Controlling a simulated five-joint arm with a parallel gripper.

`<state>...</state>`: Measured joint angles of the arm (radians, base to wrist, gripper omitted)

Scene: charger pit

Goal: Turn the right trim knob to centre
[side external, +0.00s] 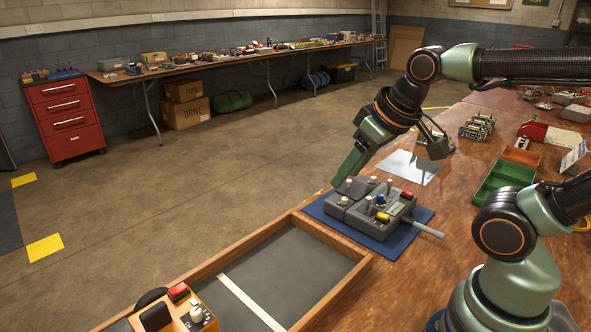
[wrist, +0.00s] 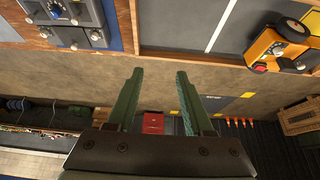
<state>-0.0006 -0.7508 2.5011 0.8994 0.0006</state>
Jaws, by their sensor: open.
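A grey control box (side external: 385,215) rests on a blue mat (side external: 421,217) on the wooden bench. It carries several pale knobs and levers, a blue dial (side external: 381,199), a red button and a yellow button. I cannot tell which knob is the right trim knob, or its setting. In the wrist view the box (wrist: 88,12) is cut off at the top left, with its dial (wrist: 55,9) and small silver knobs. My gripper (wrist: 160,72) is open and empty. In the side view my gripper (side external: 340,180) is by the box's far left end, its fingers overlapping; contact is unclear.
A wood-framed grey tray (side external: 300,262) lies left of the box. An orange handset (side external: 180,312) with a black wheel is at its near end. A white sheet (side external: 409,167) and a green bin (side external: 503,182) lie behind and right. The bench's edge borders open floor.

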